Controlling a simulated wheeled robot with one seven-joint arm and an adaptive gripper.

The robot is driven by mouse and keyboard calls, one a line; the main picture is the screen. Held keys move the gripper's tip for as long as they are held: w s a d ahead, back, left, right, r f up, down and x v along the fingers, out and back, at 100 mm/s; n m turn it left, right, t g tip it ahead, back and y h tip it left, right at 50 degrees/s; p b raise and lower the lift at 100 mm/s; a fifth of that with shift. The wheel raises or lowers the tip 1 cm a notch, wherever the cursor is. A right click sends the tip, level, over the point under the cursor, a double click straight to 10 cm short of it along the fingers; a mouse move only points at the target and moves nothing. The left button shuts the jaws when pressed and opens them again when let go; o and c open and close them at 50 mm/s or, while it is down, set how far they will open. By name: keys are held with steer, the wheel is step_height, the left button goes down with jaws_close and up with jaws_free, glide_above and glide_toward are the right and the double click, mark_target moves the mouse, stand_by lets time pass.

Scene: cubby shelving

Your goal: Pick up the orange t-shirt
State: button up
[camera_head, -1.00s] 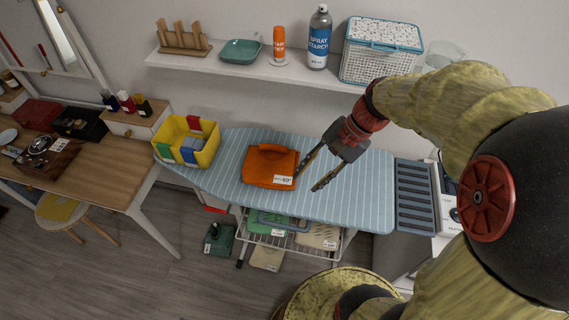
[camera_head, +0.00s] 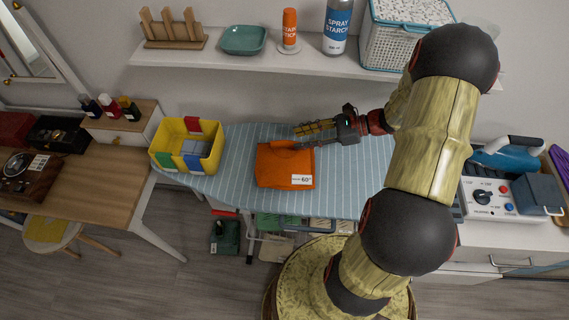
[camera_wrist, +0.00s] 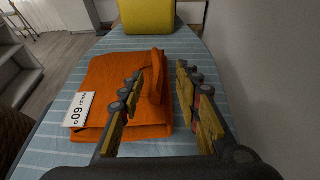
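The orange t-shirt (camera_head: 272,168) lies folded on the blue striped ironing board (camera_head: 342,190), with a white "60" tag on its front right corner. In the wrist view the t-shirt (camera_wrist: 100,80) lies mostly left of and below my gripper (camera_wrist: 160,72). The fingers are apart. A raised orange fold stands between them, nearer the left finger, and the right finger is over the bare board. In the head view my gripper (camera_head: 298,138) reaches in from the right at the t-shirt's back edge. I cannot tell whether a finger touches the cloth.
A yellow bin (camera_head: 188,147) with coloured tabs stands on the board's left end. A white wall shelf (camera_head: 280,62) above holds a spray starch can (camera_head: 337,27), an orange bottle, a teal dish and a basket. A white control unit (camera_head: 490,199) is at the right.

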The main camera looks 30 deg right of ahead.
mark_target(289, 141)
steer(key=b+x, duration=0.1)
steer(key=x, duration=0.3)
steer(key=shift+s+a, duration=0.15)
steer(key=shift+a, duration=0.15)
steer(key=shift+r, duration=0.1)
steer(key=shift+c, duration=0.6)
jaws_close()
